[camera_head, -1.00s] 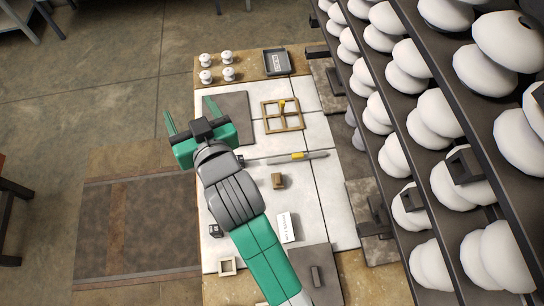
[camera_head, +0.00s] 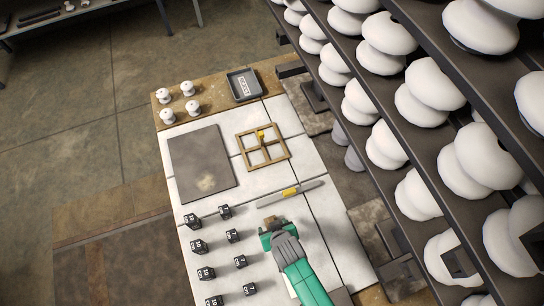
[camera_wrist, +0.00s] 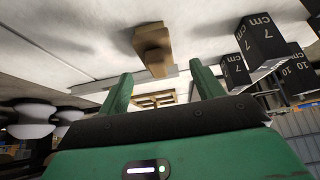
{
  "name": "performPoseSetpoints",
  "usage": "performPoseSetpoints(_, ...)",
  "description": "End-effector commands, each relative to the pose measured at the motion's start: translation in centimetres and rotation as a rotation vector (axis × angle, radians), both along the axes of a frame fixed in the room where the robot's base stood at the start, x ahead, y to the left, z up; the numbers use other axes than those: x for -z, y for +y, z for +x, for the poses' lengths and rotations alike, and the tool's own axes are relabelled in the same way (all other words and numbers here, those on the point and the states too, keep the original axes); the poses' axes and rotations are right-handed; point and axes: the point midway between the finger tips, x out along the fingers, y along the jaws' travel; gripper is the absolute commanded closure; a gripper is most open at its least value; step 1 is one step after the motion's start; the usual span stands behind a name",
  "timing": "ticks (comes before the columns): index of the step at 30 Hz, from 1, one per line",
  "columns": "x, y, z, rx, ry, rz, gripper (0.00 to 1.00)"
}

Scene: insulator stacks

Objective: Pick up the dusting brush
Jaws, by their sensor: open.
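A small tan, block-shaped thing with a narrower raised part (camera_wrist: 152,48) lies on the white table top in the wrist view. It looks like the dusting brush, though no bristles can be made out. In the head view my gripper and arm mostly hide it. My gripper (camera_wrist: 163,86) is open and empty, with its two green fingers apart and the tan thing beyond the gap between them. In the head view my gripper (camera_head: 271,229) is low over the middle of the table, below the yellow-banded stick.
Several black numbered cubes (camera_head: 198,247) stand left of my arm. A stick with a yellow band (camera_head: 290,192), a wooden four-pane frame (camera_head: 284,155), a dark mat (camera_head: 190,150) and a grey tray (camera_head: 258,92) lie farther up. Racks of white insulators (camera_head: 385,35) rise on the right.

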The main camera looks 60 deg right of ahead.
Motion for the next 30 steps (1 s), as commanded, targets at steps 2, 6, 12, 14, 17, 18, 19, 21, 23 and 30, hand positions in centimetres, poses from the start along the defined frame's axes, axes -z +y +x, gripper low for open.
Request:
performPoseSetpoints(2,0.8,-0.4,0.4,0.002,-0.001,0.001,0.34)
performPoseSetpoints(6,3.1,-1.4,1.4,0.001,0.000,0.000,0.34)
performPoseSetpoints(12,4.3,-1.8,2.2,0.001,-0.001,0.000,0.34)
performPoseSetpoints(14,4.3,-1.8,2.1,0.000,-0.001,-0.001,0.34)
performPoseSetpoints(17,4.3,-1.8,2.1,0.000,-0.001,-0.001,0.34)
performPoseSetpoints(18,4.3,-1.8,2.1,0.000,-0.001,-0.001,0.42)
performPoseSetpoints(19,4.2,-1.8,2.1,0.000,-0.001,-0.001,0.47)
performPoseSetpoints(21,4.2,-1.8,2.1,0.000,-0.001,-0.001,0.61)
performPoseSetpoints(23,4.2,-1.8,2.1,0.000,-0.001,-0.001,0.73)
performPoseSetpoints(30,4.2,-1.8,2.2,-0.001,-0.002,0.000,0.83)
